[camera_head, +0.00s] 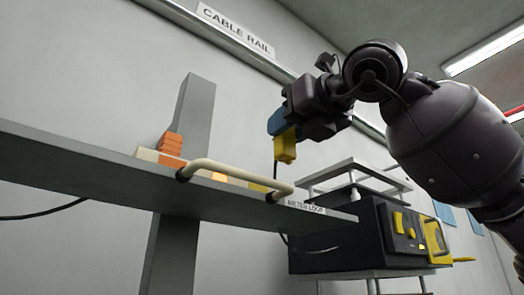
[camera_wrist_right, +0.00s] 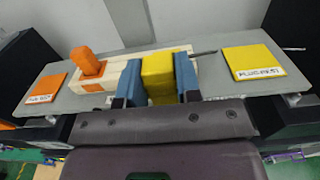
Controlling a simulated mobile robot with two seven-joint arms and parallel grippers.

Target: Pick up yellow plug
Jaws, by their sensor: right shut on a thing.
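The yellow plug (camera_head: 285,147) hangs below my right gripper (camera_head: 277,124), above the grey shelf in the head view, with a dark cable running down from it. In the right wrist view the yellow plug (camera_wrist_right: 157,78) sits between the two blue fingers of my right gripper (camera_wrist_right: 158,88), which is shut on it. The plug's far end is partly out of sight there. My left gripper is not in view.
The grey shelf (camera_head: 90,165) has a cream handle (camera_head: 235,172) along its front. An orange plug (camera_head: 170,144) stands in a cream block. A yellow pad (camera_wrist_right: 253,61) and an orange pad (camera_wrist_right: 47,87) lie on the shelf. A black box with yellow parts (camera_head: 385,235) is at right.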

